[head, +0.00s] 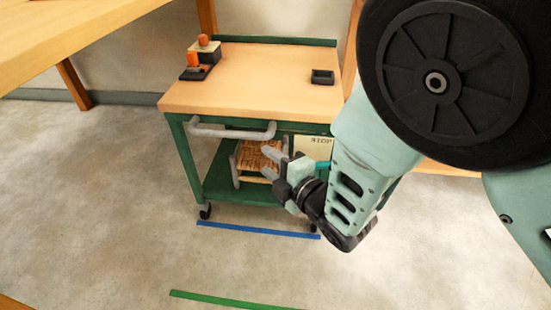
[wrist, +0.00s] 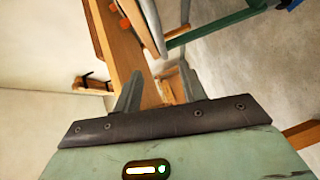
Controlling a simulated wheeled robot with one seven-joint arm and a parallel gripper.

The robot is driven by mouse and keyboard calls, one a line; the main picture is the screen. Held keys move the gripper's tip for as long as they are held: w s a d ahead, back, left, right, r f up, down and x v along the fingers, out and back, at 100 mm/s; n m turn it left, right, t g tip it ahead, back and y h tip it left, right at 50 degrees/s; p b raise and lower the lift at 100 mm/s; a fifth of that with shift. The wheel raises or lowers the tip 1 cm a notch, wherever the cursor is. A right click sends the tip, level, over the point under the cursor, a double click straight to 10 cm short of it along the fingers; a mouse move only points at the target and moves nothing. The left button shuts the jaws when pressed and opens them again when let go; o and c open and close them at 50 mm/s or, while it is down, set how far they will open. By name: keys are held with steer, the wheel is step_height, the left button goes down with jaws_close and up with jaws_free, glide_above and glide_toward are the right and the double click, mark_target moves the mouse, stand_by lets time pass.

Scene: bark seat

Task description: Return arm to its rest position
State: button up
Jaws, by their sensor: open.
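My gripper (head: 277,149) is in front of the green cart, just below its top at the front right. Its fingers are apart with nothing between them. They also show spread in the wrist view (wrist: 158,92). My arm comes in from the right side of the head view and hides the cart's right part. A small seat with a woven bark-like top (head: 250,157) stands on the cart's lower shelf, behind and left of the gripper. The gripper partly covers its right side, and I cannot tell whether they touch.
The cart's wooden top (head: 255,80) holds a block with orange knobs (head: 203,55) and a small black tray (head: 322,77). A grey handle (head: 230,131) juts from its front. A wooden bench (head: 60,35) is at upper left.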

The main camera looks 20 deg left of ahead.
steer(key=d+r+m+g+h, duration=0.1)
steer(key=d+r+m+h, duration=0.3)
steer(key=d+m+h, duration=0.45)
steer(key=s+d+r+m+g+h, duration=0.2)
steer(key=s+d+r+m+g, duration=0.15)
steer(key=s+d+m, duration=0.45)
steer(key=s+d+r+m+g+h, duration=0.35)
steer(key=s+d, duration=0.65)
steer(key=d, duration=0.5)
step_height(320, 180, up, 33)
steer(key=p, duration=3.4)
steer(key=shift+a+r+m+y, duration=0.15)
steer(key=shift+r+m+y, duration=0.05)
steer(key=shift+m+y, duration=0.1)
